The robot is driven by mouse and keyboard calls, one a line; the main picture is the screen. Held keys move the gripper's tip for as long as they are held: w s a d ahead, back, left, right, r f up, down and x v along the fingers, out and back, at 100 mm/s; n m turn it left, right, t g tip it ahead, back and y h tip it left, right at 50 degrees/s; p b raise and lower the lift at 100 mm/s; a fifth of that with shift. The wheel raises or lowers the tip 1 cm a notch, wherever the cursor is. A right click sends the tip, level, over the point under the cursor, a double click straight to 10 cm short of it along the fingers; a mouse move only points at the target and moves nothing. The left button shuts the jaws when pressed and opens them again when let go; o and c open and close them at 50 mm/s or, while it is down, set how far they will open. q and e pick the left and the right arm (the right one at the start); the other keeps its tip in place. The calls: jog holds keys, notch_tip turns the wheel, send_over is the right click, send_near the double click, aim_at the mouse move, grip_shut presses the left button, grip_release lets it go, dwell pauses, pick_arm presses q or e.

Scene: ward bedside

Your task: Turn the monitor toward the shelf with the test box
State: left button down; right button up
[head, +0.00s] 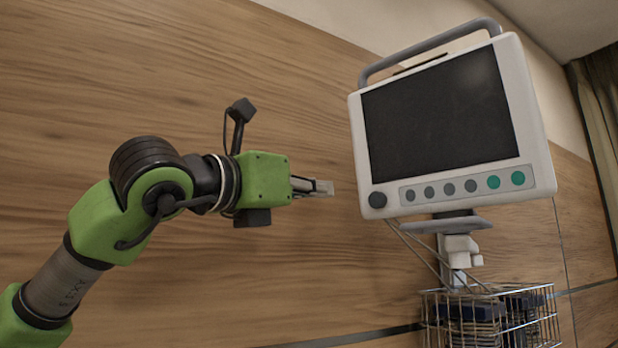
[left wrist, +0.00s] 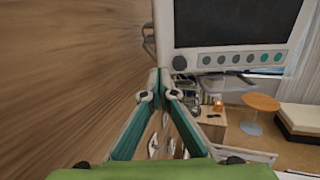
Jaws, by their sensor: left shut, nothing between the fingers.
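The monitor (head: 438,118) is a white box with a dark blank screen, a knob, a row of buttons and a grey top handle. It sits on a mount above a wire basket, its screen facing me. My left gripper (head: 330,187) is shut and empty, a little left of the monitor's lower left corner and apart from it. In the left wrist view the closed fingertips (left wrist: 159,72) show just below and left of the monitor (left wrist: 235,28). I cannot make out a shelf with a test box for certain. My right gripper is not in view.
A wire basket (head: 490,322) with dark blue items hangs below the monitor, with cables beside it. A wood-panelled wall (head: 270,75) stands behind. The left wrist view shows a wooden cabinet (left wrist: 212,122), a round orange table (left wrist: 260,102) and a bed or bench (left wrist: 300,118) farther off.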

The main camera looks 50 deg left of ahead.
aim_at(360, 192)
pick_arm(q)
jog(key=p+x, duration=0.4)
jog(key=x, duration=0.5)
jog(key=shift+w+p, duration=0.1)
jog(key=shift+p, duration=0.2)
